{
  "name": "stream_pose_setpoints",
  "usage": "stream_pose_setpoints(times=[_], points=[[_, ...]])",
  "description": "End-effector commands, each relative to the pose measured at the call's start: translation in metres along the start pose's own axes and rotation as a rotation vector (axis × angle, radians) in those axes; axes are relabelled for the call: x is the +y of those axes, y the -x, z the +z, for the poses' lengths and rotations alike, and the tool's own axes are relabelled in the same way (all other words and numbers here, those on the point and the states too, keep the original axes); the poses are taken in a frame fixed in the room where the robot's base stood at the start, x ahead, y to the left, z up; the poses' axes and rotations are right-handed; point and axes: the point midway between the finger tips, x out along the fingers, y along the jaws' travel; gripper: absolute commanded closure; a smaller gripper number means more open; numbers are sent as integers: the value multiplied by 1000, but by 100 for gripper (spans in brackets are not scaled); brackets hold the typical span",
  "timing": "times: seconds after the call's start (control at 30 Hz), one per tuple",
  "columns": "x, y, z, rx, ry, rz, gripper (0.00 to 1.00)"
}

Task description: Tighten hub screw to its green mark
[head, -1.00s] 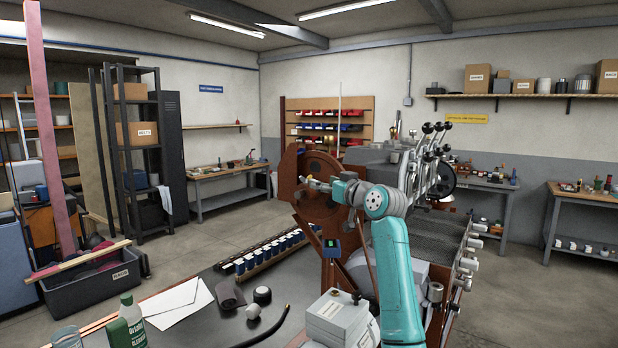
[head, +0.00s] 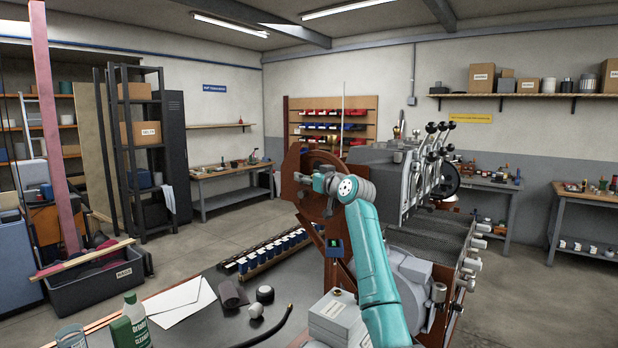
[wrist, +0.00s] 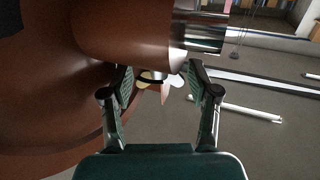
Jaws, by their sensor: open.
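My gripper (wrist: 160,84) is open in the wrist view, its two dark fingers apart. Between and just beyond the fingertips is a small pale, wing-shaped piece (wrist: 160,79), which looks like the hub screw. It sits under a thick reddish-brown cylinder (wrist: 130,32), apparently the hub. I cannot make out a green mark or the screw's threads. I cannot tell whether the fingers touch the screw.
A bright metal shaft end (wrist: 205,35) sticks out of the cylinder, near my right finger. A bench (head: 225,325) with a cloth roll, envelope and bottles is in front.

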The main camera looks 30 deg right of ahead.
Motion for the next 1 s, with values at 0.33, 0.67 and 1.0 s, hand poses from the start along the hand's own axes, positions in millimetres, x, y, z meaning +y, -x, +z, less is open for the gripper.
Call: stream_pose_setpoints(times=[0.33,0.67,1.0], points=[[0,0,0,0,0,0,77],[-1,0,0,1,2,16,86],[-3,0,0,1,2,160,86]])
